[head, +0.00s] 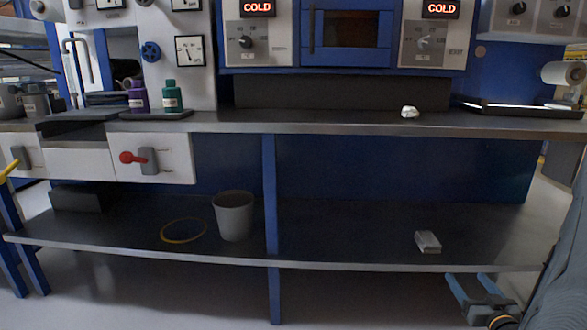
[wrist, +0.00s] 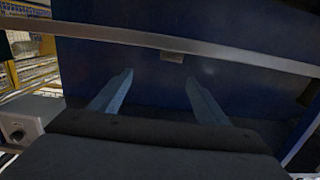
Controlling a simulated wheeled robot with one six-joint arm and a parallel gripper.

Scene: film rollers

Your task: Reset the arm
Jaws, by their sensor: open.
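My gripper (head: 478,289) shows at the lower right of the head view, in front of and below the lower shelf's front edge. Its two blue-grey fingers are apart, with nothing between them. In the wrist view my gripper (wrist: 157,92) is also open and empty, its fingers pointing toward a blue panel and a shelf edge. Part of my arm runs along the right edge of the head view.
The lower shelf (head: 340,240) holds a grey bucket (head: 234,216), a yellow ring (head: 183,231) and a small white block (head: 428,242). The worktop (head: 330,121) holds a white crumpled item (head: 410,112) and bottles (head: 170,97). A red-knobbed lever (head: 130,157) sticks out at left.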

